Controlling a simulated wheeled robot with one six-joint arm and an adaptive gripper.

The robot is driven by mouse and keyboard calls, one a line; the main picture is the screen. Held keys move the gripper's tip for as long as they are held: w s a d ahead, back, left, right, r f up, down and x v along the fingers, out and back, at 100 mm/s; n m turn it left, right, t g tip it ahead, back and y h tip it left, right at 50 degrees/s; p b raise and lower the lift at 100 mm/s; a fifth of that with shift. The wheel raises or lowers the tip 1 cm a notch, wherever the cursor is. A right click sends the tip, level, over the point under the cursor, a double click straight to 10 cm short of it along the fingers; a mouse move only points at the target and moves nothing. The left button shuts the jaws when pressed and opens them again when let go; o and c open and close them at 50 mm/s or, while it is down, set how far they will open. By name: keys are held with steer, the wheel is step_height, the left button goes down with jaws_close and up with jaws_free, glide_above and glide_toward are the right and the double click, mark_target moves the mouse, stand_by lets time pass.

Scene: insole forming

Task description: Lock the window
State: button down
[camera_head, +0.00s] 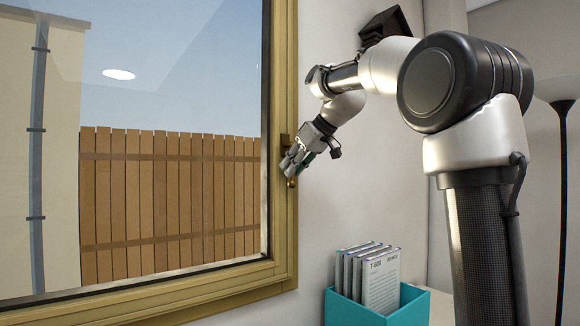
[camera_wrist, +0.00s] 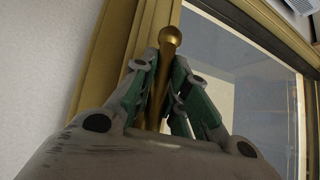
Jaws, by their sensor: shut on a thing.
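The window (camera_head: 175,150) fills the left of the head view, its wooden frame (camera_head: 283,80) along the right and bottom edges. Its sash looks flush with the frame. A brass handle (camera_head: 291,183) is on the right side of the frame, its knob pointing down, partly hidden by my gripper (camera_head: 296,160). In the wrist view, my gripper (camera_wrist: 162,95) has its fingers on both sides of the handle (camera_wrist: 171,37) and is shut on it. The round knob sticks out past the fingertips.
A teal box (camera_head: 405,309) with several upright books or cases (camera_head: 380,283) stands below and right of the gripper. A floor lamp (camera_head: 558,90) is at the far right. Outside is a wooden fence (camera_head: 165,200).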

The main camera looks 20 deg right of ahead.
steer(key=shift+d, duration=0.2)
steer(key=shift+h, duration=0.3)
steer(key=c, duration=1.4)
jaws_free()
steer(key=shift+w, duration=0.1)
steer(key=v, duration=1.2)
steer(key=shift+f, duration=0.1)
